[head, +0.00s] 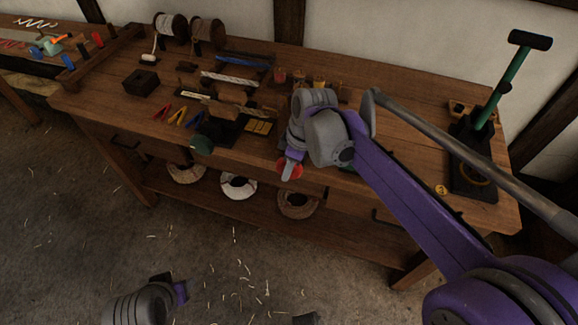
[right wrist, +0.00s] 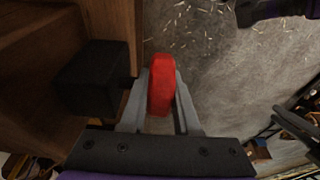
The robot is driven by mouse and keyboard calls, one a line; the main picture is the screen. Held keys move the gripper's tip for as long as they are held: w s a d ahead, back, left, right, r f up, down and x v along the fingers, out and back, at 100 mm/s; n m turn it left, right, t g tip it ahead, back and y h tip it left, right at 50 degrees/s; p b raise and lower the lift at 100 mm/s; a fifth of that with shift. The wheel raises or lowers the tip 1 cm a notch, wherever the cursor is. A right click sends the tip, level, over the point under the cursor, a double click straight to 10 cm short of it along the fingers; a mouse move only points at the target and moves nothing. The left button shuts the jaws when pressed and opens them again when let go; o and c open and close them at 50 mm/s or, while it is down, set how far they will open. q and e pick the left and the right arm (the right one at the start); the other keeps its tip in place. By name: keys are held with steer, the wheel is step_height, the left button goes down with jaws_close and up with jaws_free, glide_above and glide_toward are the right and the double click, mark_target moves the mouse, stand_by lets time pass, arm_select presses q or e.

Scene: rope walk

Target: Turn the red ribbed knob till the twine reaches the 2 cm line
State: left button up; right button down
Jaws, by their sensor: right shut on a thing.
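The red ribbed knob (head: 297,171) is at the front edge of the workbench, partly covered by my right gripper (head: 290,170). In the right wrist view the red knob (right wrist: 161,85) sits between the two grey fingers of my right gripper (right wrist: 161,90), which is shut on it. The knob's ribs are too small to make out. The twine and the 2 cm line cannot be made out; my right arm covers part of the bench near the knob. My left gripper (head: 181,291) is low at the bottom left, over the floor and away from the bench; its fingers are not clear.
The wooden workbench (head: 420,140) carries spools (head: 171,27), a dark block (head: 141,83), coloured clips (head: 180,117) and a green-handled tool (head: 497,85) at the right. Coils (head: 238,186) lie on the lower shelf. The floor (head: 80,230) in front is open, with scattered scraps.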

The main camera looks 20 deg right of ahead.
steer(key=shift+d+t+y, duration=0.15)
steer(key=shift+t+y, duration=0.65)
steer(key=shift+y, duration=0.3)
steer(key=shift+t+y, duration=0.6)
steer(key=shift+y, duration=0.1)
steer(key=shift+f+t+y+b, duration=0.1)
steer(key=shift+t+y+b, duration=0.55)
steer(key=shift+y, duration=0.45)
steer(key=shift+t+y+b, duration=0.45)
steer(key=shift+t+y, duration=0.1)
steer(key=shift+y, duration=0.25)
steer(key=t+y+b, duration=0.2)
steer(key=y+b, duration=0.1)
steer(key=shift+f+t+y, duration=0.15)
steer(key=shift+t+y, duration=0.15)
steer(key=t+y+b, duration=0.1)
steer(key=y+b, duration=0.1)
steer(key=b, duration=0.1)
steer(key=shift+t+y, duration=0.3)
steer(key=shift+y, duration=0.1)
steer(key=shift+r+t+y+b, duration=0.25)
steer(key=shift+t+y+b, duration=0.05)
steer(key=shift+y+b, duration=0.2)
